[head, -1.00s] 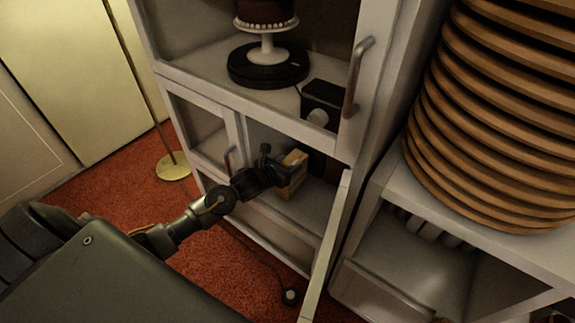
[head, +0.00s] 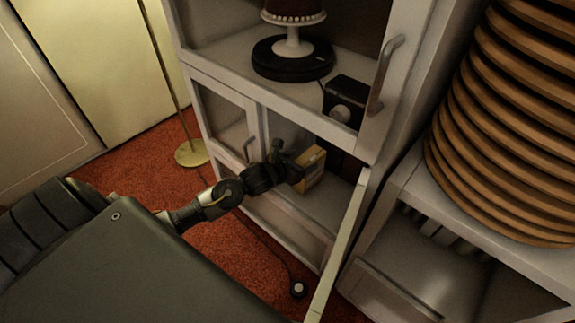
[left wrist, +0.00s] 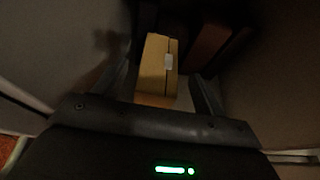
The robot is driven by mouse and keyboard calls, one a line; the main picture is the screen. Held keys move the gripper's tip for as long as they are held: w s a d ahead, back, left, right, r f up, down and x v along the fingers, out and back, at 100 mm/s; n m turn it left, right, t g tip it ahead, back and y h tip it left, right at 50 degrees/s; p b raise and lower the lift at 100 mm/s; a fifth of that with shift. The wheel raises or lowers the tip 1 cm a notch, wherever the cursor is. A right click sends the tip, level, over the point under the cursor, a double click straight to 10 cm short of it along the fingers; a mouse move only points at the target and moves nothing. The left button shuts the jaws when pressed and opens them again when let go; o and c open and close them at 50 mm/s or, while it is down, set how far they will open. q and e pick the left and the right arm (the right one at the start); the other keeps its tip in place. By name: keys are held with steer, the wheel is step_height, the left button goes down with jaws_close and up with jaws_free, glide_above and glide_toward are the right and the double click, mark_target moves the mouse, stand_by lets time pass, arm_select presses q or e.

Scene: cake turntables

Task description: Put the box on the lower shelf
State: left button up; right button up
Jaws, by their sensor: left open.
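The box (head: 312,168), yellow-brown, stands inside the lower compartment of the white cabinet, on the lower shelf (head: 325,205). My left gripper (head: 294,166) reaches in through the open door and is right at the box. In the left wrist view the box (left wrist: 157,66) stands between the two spread fingers (left wrist: 165,90), with a light label on its edge. The gripper is open, and I see no clear grip on the box. The gripper hides part of the box in the head view. My right gripper is not in view.
The open cabinet door (head: 340,250) stands out to the right of the compartment. Above are a cake on a turntable (head: 292,58) and a dark box-shaped device (head: 345,98). A stack of wooden discs (head: 510,130) stands at the right. A lamp base (head: 192,153) is on the red carpet.

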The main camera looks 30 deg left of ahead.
arm_select(q)
steer(key=v, duration=0.9)
steer(key=shift+p, duration=0.3)
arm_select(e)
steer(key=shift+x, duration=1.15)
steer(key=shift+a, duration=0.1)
arm_select(q)
steer(key=s+d+f+n+g, duration=0.2)
steer(key=s+n, duration=0.6)
steer(key=n, duration=0.4)
steer(key=s+d+f+n+g+y, duration=0.1)
steer(key=s+d+f+n+g, duration=0.2)
steer(key=s+f+n, duration=0.4)
steer(key=s+d+f+n+g, duration=0.2)
steer(key=s+f+n+g, duration=0.3)
steer(key=n, duration=1.1)
steer(key=s, duration=0.3)
steer(key=shift+s+d+f+n+y, duration=0.2)
steer(key=shift+s+n+y, duration=0.1)
steer(key=shift+s, duration=0.05)
